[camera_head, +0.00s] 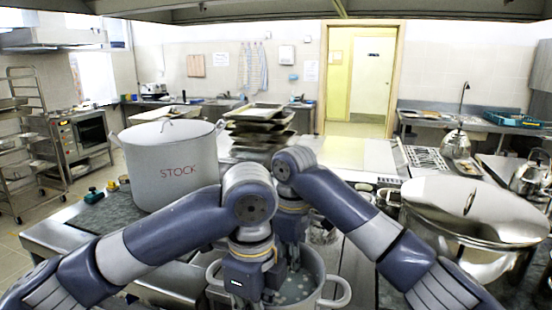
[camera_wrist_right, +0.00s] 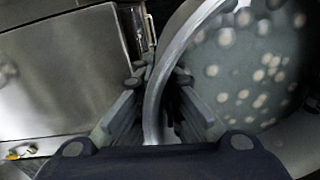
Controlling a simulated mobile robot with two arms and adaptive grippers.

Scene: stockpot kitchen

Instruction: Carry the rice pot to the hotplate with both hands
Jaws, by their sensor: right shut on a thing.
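The rice pot (camera_head: 322,297), a silver pot with loop handles, is at the bottom centre of the head view, partly hidden by my arms. Its inside shows grey-green with pale spots in the right wrist view (camera_wrist_right: 250,75). My right gripper (camera_wrist_right: 160,88) is shut on the pot's rim, one finger on each side of the wall. My left gripper (camera_head: 243,282) points down at the pot's left part; its fingertips are hidden, so its grip cannot be told. I cannot clearly pick out the hotplate.
A large lidded pot marked STOCK (camera_head: 170,170) stands on the counter at left. A big shiny lidded pot (camera_head: 475,225) stands at right. Stacked trays (camera_head: 260,125) are behind my arms. A steel worktop (camera_head: 350,152) beyond looks mostly clear.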

